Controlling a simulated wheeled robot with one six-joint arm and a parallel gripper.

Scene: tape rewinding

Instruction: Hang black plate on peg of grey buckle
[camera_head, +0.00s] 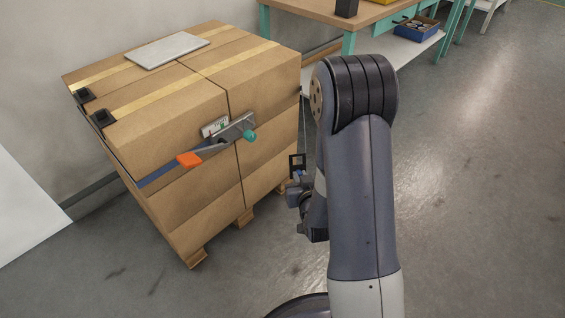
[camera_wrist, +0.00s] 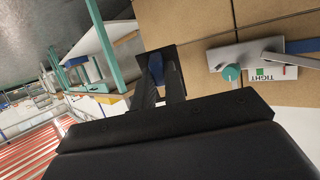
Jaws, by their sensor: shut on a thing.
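The grey buckle (camera_head: 236,130) is on the front of the carton stack, with a teal peg (camera_head: 249,135) at its right end and an orange-tipped lever (camera_head: 188,159) at lower left. In the wrist view the buckle (camera_wrist: 232,55) and teal peg (camera_wrist: 232,73) are right of my fingers. The black plate (camera_head: 292,164) looks like a small square frame. My gripper (camera_head: 297,180) is shut on it, right of and below the peg, with a gap between. The wrist view shows the plate (camera_wrist: 147,58) at my fingertips (camera_wrist: 160,82); the fingers partly hide it.
A white "TIGHT" label (camera_wrist: 277,72) is beside the buckle. A teal-legged bench (camera_head: 349,42) stands behind. Floor at right is clear.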

